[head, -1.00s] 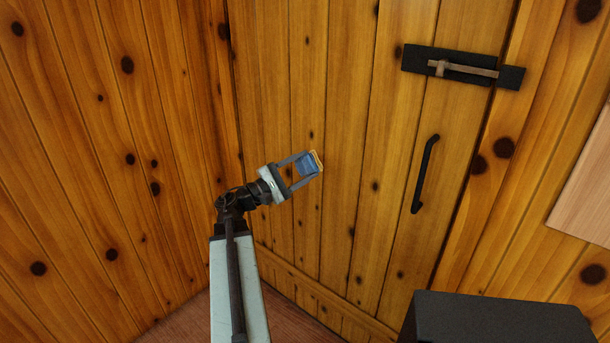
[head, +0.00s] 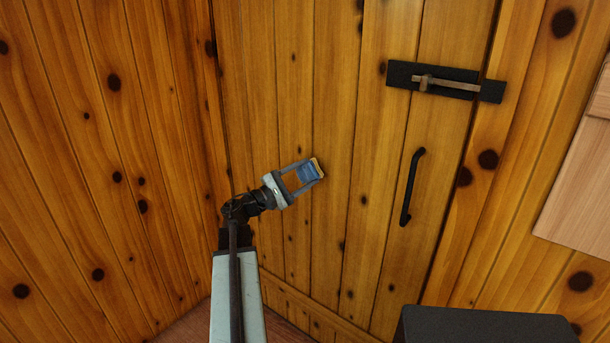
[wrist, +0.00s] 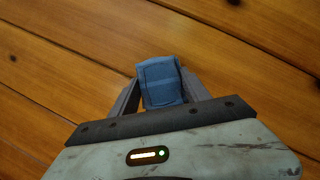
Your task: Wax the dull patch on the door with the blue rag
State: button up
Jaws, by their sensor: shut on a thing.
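My gripper (head: 304,176) is shut on the blue rag (head: 308,173), in front of the wooden door (head: 335,110) in the head view. The rag's far side shows a thin yellowish edge that faces the door. In the wrist view the blue rag (wrist: 160,82) sits between the two fingers, with the door planks (wrist: 230,45) behind it. I cannot tell whether the rag touches the door. I cannot make out a dull patch on the planks in either view.
A black latch plate with a bolt (head: 445,81) is at the door's upper right, above a black pull handle (head: 412,187). A dark box (head: 485,325) stands at the lower right. A pale wood panel (head: 580,190) is at the right edge. A knotty plank wall (head: 90,150) rises at left.

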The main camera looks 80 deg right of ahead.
aim_at(313, 179)
jog(key=shift+s+d, duration=0.45)
jog(key=shift+d, duration=0.4)
dwell(0.4)
jog(key=shift+s+a, duration=0.55)
jog(key=shift+s, duration=0.25)
jog(key=shift+s+a, duration=0.5)
jog(key=shift+s, duration=0.3)
jog(key=shift+s+a, duration=0.4)
jog(key=shift+s, duration=0.45)
jog(key=shift+s+a, duration=0.4)
jog(key=shift+s, duration=0.45)
jog(key=shift+d, duration=0.1)
jog(key=shift+w+d, duration=0.6)
jog(key=shift+w, duration=0.5)
jog(key=shift+w+d, duration=0.65)
jog(key=shift+w, duration=0.45)
jog(key=shift+w+d, duration=0.6)
jog(key=shift+w, duration=0.5)
jog(key=shift+a, duration=0.1)
